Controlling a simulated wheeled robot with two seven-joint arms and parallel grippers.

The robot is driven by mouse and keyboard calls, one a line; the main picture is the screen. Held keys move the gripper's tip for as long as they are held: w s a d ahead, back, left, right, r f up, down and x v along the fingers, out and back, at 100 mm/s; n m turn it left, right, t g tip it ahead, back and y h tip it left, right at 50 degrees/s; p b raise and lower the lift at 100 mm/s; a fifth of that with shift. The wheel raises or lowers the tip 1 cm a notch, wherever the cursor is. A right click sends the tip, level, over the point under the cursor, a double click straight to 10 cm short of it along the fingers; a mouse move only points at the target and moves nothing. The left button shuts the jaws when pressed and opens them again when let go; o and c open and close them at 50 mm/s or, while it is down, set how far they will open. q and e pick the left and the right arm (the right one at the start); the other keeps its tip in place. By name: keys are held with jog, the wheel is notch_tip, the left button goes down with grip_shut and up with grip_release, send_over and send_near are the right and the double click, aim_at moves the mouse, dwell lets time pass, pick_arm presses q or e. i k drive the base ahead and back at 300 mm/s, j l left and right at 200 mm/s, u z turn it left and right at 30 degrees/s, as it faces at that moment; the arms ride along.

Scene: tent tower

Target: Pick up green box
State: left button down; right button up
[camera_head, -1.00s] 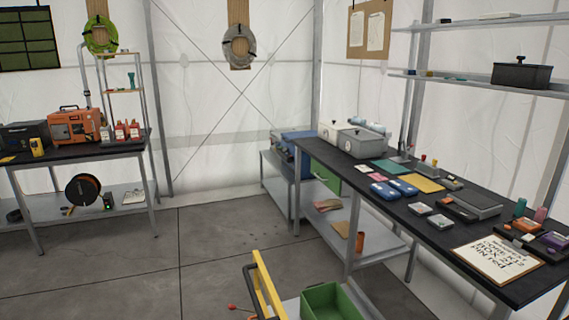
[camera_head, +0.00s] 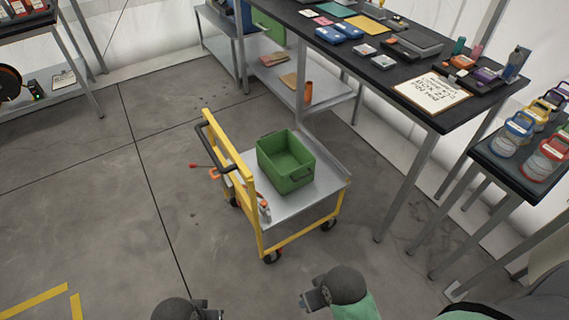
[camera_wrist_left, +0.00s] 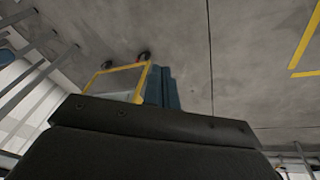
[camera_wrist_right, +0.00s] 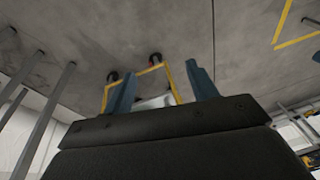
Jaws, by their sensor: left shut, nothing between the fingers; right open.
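A green box (camera_head: 286,163), open at the top with a dark handle, sits upright on the grey deck of a yellow-framed cart (camera_head: 258,232) in the middle of the head view. My left gripper (camera_head: 214,312) is at the bottom edge, short of the cart; its blue fingers (camera_wrist_left: 160,86) are together and empty in the left wrist view. My right gripper (camera_head: 306,300) is also near the bottom edge, apart from the cart. Its fingers (camera_wrist_right: 160,84) are spread and empty in the right wrist view. The wrist views show part of the cart but no green box.
A black-topped workbench (camera_head: 437,119) with small boxes and a clipboard (camera_head: 430,93) stands right of the cart. A side table (camera_head: 512,177) with several jars is at the right. An orange tool lies on the cart deck. Floor left of the cart is clear, with yellow tape (camera_head: 34,301).

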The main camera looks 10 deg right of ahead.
aim_at(287, 164)
jog(key=i+l+u, duration=0.2)
jog(key=i+l, duration=0.15)
jog(key=l, duration=0.25)
jog(key=i+l+u, duration=0.1)
jog(key=l, duration=0.2)
jog(key=i+l+u, duration=0.1)
jog(key=l, duration=0.25)
jog(key=i+l+u, duration=0.1)
jog(key=i+l, duration=0.3)
jog(key=l, duration=0.3)
jog(key=i+l+u, duration=0.15)
jog(key=l, duration=0.2)
